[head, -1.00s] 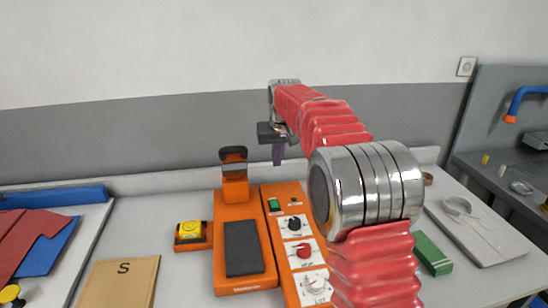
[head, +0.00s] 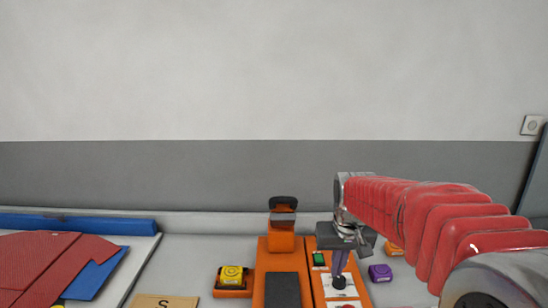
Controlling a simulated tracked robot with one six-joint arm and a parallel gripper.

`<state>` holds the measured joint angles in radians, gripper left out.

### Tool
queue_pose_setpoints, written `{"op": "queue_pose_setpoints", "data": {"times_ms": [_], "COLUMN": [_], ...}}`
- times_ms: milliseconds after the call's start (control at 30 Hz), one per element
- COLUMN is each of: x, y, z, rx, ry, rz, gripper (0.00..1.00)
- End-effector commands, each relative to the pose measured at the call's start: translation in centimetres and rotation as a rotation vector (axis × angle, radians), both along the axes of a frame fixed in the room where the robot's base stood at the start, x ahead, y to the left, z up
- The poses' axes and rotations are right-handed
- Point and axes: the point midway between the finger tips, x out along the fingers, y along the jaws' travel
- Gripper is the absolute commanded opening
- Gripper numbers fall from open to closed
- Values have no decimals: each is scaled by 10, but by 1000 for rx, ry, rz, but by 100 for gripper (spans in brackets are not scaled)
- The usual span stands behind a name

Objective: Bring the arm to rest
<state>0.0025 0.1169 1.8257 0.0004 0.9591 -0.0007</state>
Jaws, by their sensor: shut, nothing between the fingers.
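My gripper (head: 340,270) is in the head view, right of the middle, at the end of my red-sleeved arm. The arm reaches in from the lower right. The purple fingers point down and are together, with nothing seen between them. In the picture they overlap the orange control panel (head: 322,286), close above a black knob. I cannot tell whether they touch it.
An orange press with a dark pad (head: 282,290) stands left of the panel. A yellow tape measure (head: 232,277) lies left of it, a purple item (head: 380,272) right of the panel. Red cloth (head: 45,262) lies far left. The wall is behind.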

Motion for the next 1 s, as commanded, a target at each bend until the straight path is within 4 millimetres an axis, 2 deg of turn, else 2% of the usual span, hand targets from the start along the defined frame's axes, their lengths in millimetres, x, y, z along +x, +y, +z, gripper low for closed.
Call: {"op": "queue_pose_setpoints", "data": {"times_ms": [100,500,1000], "x": [-28,-115,-208], "y": [0,1,1], "z": [4,8,3], "rx": [0,0,0], "ry": [-5,-30,-94], "rz": [0,0,1], "gripper": [0,0,0]}}
